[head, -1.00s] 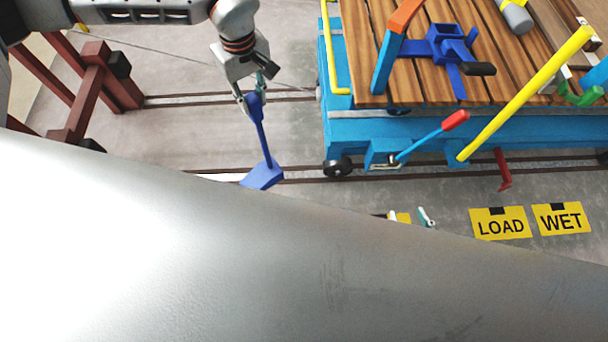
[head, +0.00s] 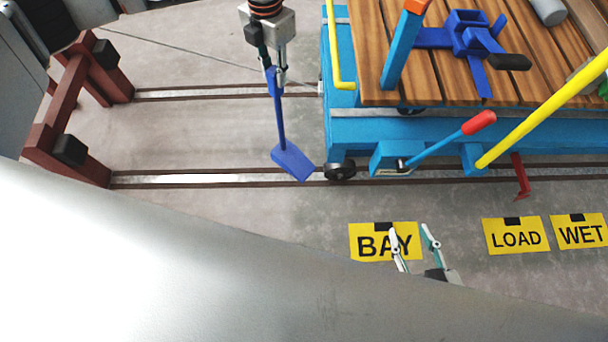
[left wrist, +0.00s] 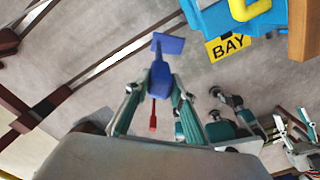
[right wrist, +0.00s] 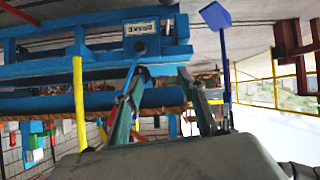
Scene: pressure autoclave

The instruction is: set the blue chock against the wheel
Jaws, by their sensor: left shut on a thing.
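My left gripper (head: 275,75) is shut on the upper end of the blue chock's long handle. The blue chock (head: 293,163) hangs below it, its wedge close to the near rail. The black wheel (head: 340,170) of the blue cart is just right of the wedge, with a narrow gap in the head view. I cannot tell whether the wedge touches the rail. The chock also shows in the left wrist view (left wrist: 168,44) and the right wrist view (right wrist: 215,15). My right gripper (head: 412,240) is open and empty, in front of the BAY sign.
The blue cart (head: 440,130) with a wooden deck fills the upper right. A red-tipped lever (head: 440,137) and a yellow bar (head: 540,110) stick out from it. A dark red buffer frame (head: 60,110) stands left on the rails. A grey cylinder (head: 150,270) covers the lower left.

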